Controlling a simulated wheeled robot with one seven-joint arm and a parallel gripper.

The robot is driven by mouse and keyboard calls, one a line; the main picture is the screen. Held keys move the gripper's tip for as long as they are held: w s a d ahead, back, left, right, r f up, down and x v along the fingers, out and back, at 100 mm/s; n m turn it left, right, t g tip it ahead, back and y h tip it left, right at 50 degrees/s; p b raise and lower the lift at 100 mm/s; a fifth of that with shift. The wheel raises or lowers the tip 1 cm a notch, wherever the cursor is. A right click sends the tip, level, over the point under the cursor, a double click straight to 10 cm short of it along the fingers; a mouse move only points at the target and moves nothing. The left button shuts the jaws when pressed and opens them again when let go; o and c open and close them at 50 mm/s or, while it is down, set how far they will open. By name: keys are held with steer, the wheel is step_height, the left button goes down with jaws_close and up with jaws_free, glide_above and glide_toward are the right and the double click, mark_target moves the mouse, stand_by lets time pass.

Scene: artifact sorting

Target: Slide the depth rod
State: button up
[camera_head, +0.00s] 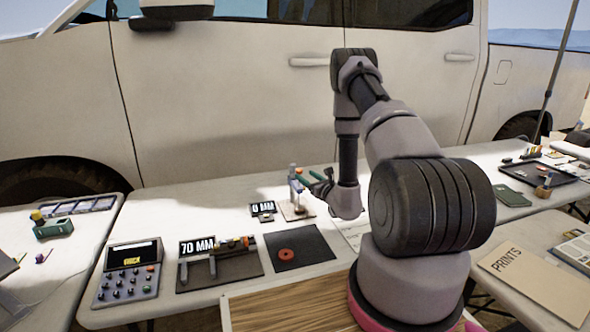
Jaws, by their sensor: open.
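A small upright gauge stands on a tan base (290,213) on the white table, beside a small display reading "0 MM" (263,208). Its thin upright part (293,180) looks like the depth rod, with a bluish-grey top. The parts are too small to tell the rod from its holder. My wrist hides the table just right of the base.
A measuring device with a "70 MM" display (198,247) lies left of centre. A keypad console (129,272) is at the front left. A dark mat (314,244) holds a red ring (286,254). A white truck (240,100) stands behind the table. A "PRINTS" folder (535,275) lies right.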

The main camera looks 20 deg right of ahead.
steer(key=x, duration=0.8)
steer(key=shift+w, duration=0.35)
steer(key=shift+a, duration=0.1)
jaws_close()
stand_by(0.9)
